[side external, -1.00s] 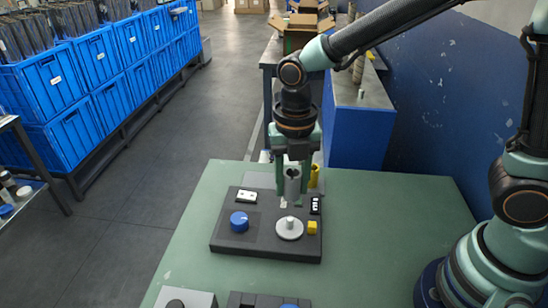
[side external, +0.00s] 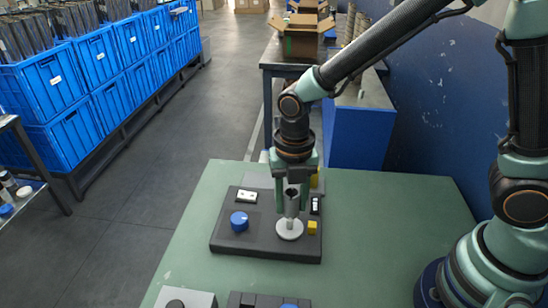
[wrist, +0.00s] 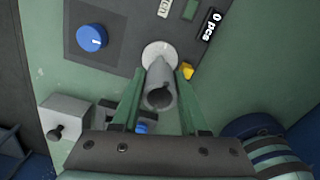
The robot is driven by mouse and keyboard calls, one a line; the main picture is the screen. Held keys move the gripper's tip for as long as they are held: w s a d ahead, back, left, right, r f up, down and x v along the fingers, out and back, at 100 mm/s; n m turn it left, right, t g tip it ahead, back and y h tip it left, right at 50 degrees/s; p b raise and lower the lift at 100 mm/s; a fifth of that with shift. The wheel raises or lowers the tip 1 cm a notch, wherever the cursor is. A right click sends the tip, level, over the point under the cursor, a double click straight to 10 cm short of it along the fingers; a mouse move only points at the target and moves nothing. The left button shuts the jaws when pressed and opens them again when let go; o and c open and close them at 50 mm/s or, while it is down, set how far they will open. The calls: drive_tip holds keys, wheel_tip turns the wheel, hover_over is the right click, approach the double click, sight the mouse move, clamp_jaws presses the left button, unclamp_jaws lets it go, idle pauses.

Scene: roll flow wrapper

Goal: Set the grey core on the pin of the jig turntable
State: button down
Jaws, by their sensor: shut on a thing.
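The grey core (side external: 292,207) is a short hollow tube, upright or nearly so in the side view. My gripper (side external: 291,192) is shut on it. In the wrist view the core (wrist: 160,85) sits between the two green fingers (wrist: 160,92), its open end towards the camera. The turntable (side external: 289,232) is a pale round disc on the dark jig; it also shows in the wrist view (wrist: 157,51). The core's lower end appears just above or at the disc's middle. The pin is hidden behind or inside the core, so I cannot tell whether the core is around it.
The dark jig base (side external: 250,247) also carries a blue knob (side external: 239,221), a white plate (side external: 246,196), a small counter display (side external: 315,205) and a yellow block (side external: 312,227) close beside the disc. A yellow thing (side external: 316,182) stands behind my gripper. The green table is clear at right.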

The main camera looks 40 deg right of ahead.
sight(291, 216)
drive_tip(key=shift+f, duration=2.15)
idle(1.5)
drive_tip(key=shift+c, duration=0.4)
unclamp_jaws()
drive_tip(key=shift+s, duration=0.1)
drive_tip(key=shift+d+r, duration=0.1)
drive_tip(key=shift+c, duration=0.2)
drive_tip(key=shift+r, duration=0.25)
drive_tip(key=shift+o, duration=0.6)
drive_tip(key=shift+r, duration=3.7)
